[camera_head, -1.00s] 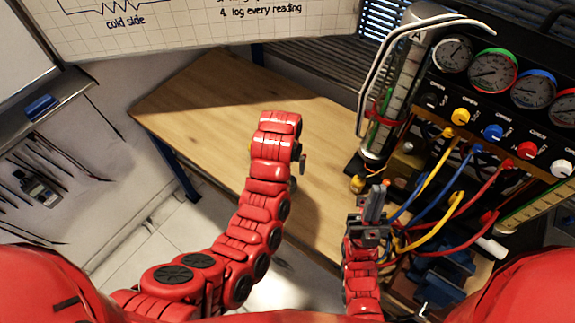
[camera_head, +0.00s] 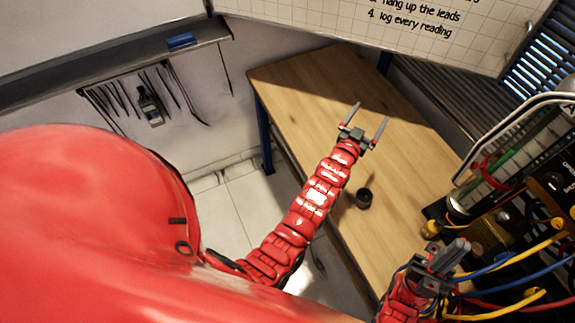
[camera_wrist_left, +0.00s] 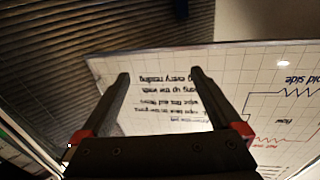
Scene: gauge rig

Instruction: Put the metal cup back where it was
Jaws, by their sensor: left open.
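A small dark cup (camera_head: 364,198), which looks like the metal cup, stands upright on the wooden table near its front edge. My left gripper (camera_head: 372,110) is open and empty above the table, beyond the cup and apart from it. In the left wrist view the two fingers of my left gripper (camera_wrist_left: 160,75) are spread, with nothing between them, facing the whiteboard. My right gripper (camera_head: 460,246) is at the lower right, in front of the rig; its fingers look close together and nothing shows held in them.
The gauge rig (camera_head: 540,200) with yellow, blue and red leads (camera_head: 500,292) stands at the right, close to my right gripper. The whiteboard (camera_head: 450,25) is behind the table. The wooden table (camera_head: 300,90) is clear around the cup.

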